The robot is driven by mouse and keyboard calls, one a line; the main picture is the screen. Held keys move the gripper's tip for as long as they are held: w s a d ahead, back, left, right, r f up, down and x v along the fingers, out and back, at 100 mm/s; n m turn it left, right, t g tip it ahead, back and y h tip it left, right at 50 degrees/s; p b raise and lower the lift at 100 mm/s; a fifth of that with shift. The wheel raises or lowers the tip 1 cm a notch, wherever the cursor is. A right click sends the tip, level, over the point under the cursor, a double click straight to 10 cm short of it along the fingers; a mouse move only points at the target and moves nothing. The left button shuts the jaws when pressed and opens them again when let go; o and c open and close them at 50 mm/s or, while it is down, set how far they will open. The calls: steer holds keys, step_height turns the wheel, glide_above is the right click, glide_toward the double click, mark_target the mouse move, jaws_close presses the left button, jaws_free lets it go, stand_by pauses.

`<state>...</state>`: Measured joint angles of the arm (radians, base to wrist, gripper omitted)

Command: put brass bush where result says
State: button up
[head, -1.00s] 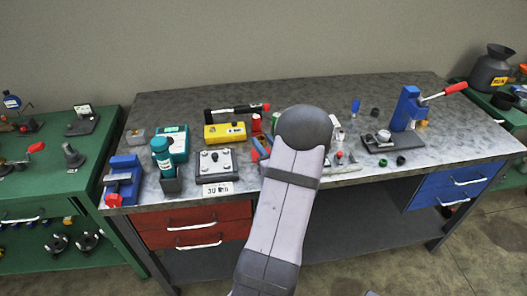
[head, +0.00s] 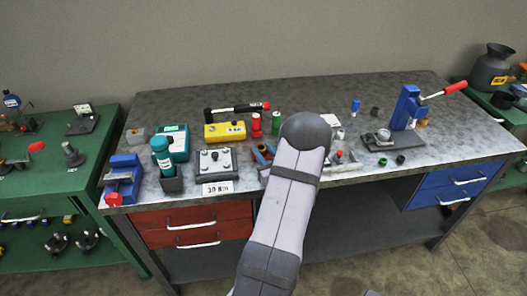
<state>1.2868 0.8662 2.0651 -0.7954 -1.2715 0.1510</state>
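I cannot pick out the brass bush with certainty. A small yellow-brown piece (head: 423,121) shows just right of the blue lever press (head: 406,108), too small to identify. My gripper is not in view; my grey arm covers the middle of the bench and hides what is behind it. A white label (head: 217,188) at the bench's front edge appears to read "30 Nm", below a grey plate (head: 214,162) with several round studs. A yellow box (head: 225,131) behind it has a small label. I see no clear result reading.
A torque wrench (head: 237,109) lies at the back. Red (head: 256,125) and green (head: 276,122) cylinders stand left of my arm. Several small dark rings (head: 400,160) lie near the press. A blue vise (head: 124,180) is at the left end. Bare metal shows along the back.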

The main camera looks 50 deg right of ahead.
steer(key=o, duration=0.3)
steer(key=shift+r, duration=0.1)
steer(key=shift+r+p, duration=0.2)
steer(key=shift+p, duration=0.1)
steer(key=b+v, duration=0.1)
steer(key=v, duration=0.5)
steer(key=b+v, duration=0.1)
steer(key=v, duration=0.5)
steer(key=shift+f, duration=0.25)
